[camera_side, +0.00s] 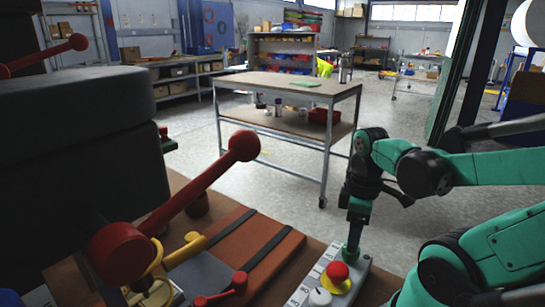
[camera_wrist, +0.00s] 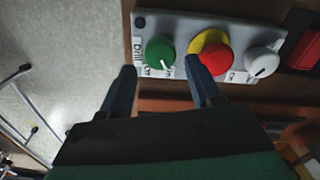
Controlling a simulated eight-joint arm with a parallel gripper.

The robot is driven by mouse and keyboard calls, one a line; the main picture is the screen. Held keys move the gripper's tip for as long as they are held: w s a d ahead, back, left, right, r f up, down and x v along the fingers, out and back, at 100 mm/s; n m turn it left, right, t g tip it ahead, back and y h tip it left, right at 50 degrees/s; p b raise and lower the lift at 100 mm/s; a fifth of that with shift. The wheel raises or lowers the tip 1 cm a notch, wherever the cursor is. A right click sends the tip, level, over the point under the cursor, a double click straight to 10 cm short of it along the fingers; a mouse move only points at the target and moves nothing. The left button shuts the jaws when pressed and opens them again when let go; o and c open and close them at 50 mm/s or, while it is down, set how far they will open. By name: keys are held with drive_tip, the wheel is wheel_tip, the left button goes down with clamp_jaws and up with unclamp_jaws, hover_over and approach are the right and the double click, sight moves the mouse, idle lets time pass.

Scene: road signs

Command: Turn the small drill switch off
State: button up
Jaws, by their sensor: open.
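A grey control panel (camera_wrist: 185,22) in the wrist view carries a green knob (camera_wrist: 160,52), a red button (camera_wrist: 215,58) on a yellow base and a white knob (camera_wrist: 262,62). The word "Drill" is printed beside the green knob, at the panel's left end. In the side view my gripper (camera_side: 352,240) is over the panel's far end; contact cannot be told.
In the side view the red button (camera_side: 337,271) and white knob (camera_side: 320,297) stand near my gripper. A red lever with a ball end (camera_side: 243,146) rises from the dark machine at left. A brown pad with black straps (camera_side: 255,245) lies left of the panel.

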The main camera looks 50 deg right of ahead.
drive_tip(key=shift+f, duration=1.65)
clamp_jaws()
drive_tip(key=shift+m, duration=0.4)
drive_tip(key=m, duration=0.5)
drive_tip(key=shift+m, duration=0.3)
drive_tip(key=m, duration=0.5)
drive_tip(key=shift+m, duration=0.4)
